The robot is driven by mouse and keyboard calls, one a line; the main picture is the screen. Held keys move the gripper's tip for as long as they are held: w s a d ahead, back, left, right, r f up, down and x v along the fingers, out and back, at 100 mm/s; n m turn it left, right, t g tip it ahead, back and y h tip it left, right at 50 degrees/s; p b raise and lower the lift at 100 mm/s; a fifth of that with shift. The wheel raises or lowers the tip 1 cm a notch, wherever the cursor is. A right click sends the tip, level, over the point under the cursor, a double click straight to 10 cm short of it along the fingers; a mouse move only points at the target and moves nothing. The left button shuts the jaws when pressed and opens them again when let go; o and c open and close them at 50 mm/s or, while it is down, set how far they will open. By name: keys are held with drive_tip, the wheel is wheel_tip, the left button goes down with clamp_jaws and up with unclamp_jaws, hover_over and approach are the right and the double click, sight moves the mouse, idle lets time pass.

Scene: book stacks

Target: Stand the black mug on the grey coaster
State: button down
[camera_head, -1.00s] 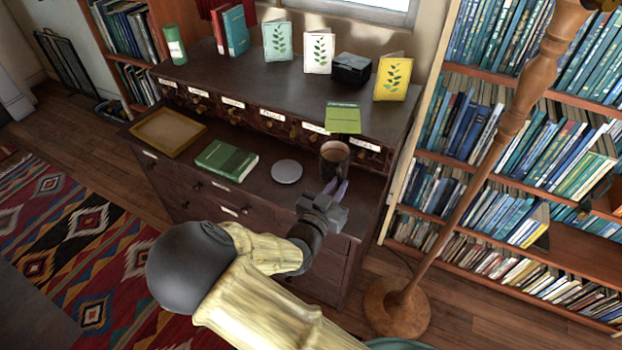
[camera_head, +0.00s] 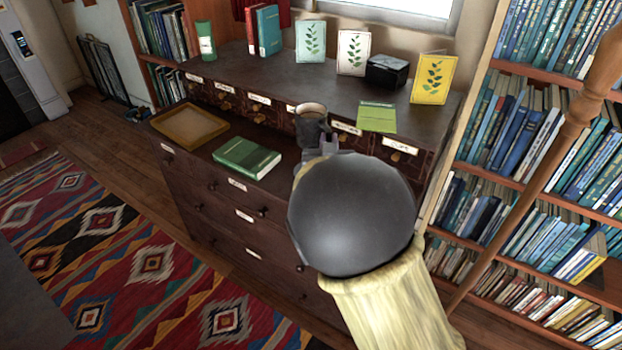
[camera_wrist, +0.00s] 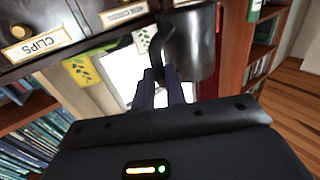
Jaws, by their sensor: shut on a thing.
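The black mug (camera_head: 311,130), with brown contents showing at its rim, is held up in front of the small labelled drawers. It looks upright and clear of the ledge. My gripper (camera_head: 325,146) is shut on the mug's handle. In the wrist view the dark mug (camera_wrist: 190,45) is at the top centre, its handle between the fingers of my gripper (camera_wrist: 165,88). The grey coaster is not visible now; my dark arm joint covers part of the ledge.
A green book (camera_head: 246,158) and a wooden tray (camera_head: 189,126) lie on the ledge to the left. A lime-green card (camera_head: 376,117) is right of the mug. Several cards, a black box (camera_head: 388,71) and a green cylinder (camera_head: 205,40) stand on the upper top.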

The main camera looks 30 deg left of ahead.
drive_tip(key=shift+r, duration=0.15)
wheel_tip(320, 180, down, 6)
drive_tip(key=b, duration=0.1)
drive_tip(key=shift+f, duration=0.2)
idle(0.3)
drive_tip(key=shift+f+b, duration=0.55)
drive_tip(key=shift+f, duration=1.3)
drive_tip(key=shift+f, duration=0.1)
drive_tip(key=c, duration=1.4)
unclamp_jaws()
drive_tip(key=shift+c, duration=0.2)
drive_tip(key=v, duration=1.2)
drive_tip(key=shift+p, duration=0.35)
